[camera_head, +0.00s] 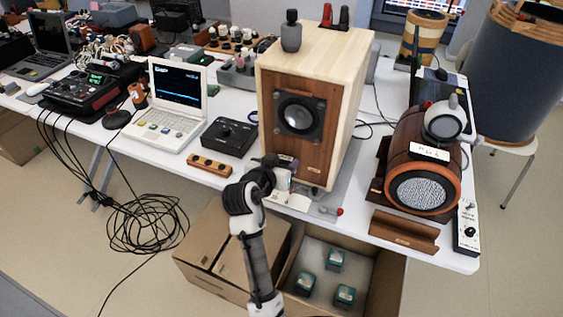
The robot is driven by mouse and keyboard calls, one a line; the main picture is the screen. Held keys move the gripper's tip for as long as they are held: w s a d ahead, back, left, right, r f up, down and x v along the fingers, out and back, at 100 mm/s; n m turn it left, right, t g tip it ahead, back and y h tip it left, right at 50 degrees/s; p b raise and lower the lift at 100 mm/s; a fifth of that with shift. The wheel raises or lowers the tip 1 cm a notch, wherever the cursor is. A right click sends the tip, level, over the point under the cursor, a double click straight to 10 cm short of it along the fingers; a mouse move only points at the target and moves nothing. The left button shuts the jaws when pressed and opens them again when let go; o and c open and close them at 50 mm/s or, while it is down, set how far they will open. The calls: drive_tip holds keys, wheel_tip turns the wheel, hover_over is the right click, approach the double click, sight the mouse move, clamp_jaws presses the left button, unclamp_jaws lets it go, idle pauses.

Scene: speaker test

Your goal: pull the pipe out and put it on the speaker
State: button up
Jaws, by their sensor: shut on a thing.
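The speaker (347,95) is a pale wooden box with a brown front panel and a round driver, standing upright on the white table. My gripper (284,168) is at the lower part of the speaker's front, below the driver. It is shut on a small dark piece (287,160), which looks like the end of the pipe. My gripper and arm hide most of it, and I cannot tell how far it sits inside the speaker. On top of the speaker stand a dark grey bottle-shaped object (291,36) and small red and black pieces (327,15).
A brown barrel-shaped device (398,155) and a wooden tray (404,232) are to the right. A black box (229,137) and a laptop (178,92) are to the left. The speaker's top has bare room.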

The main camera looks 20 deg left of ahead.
idle(0.4)
drive_tip(key=s, duration=1.2)
drive_tip(key=shift+s+a, duration=0.2)
idle(1.8)
drive_tip(key=shift+f, duration=0.1)
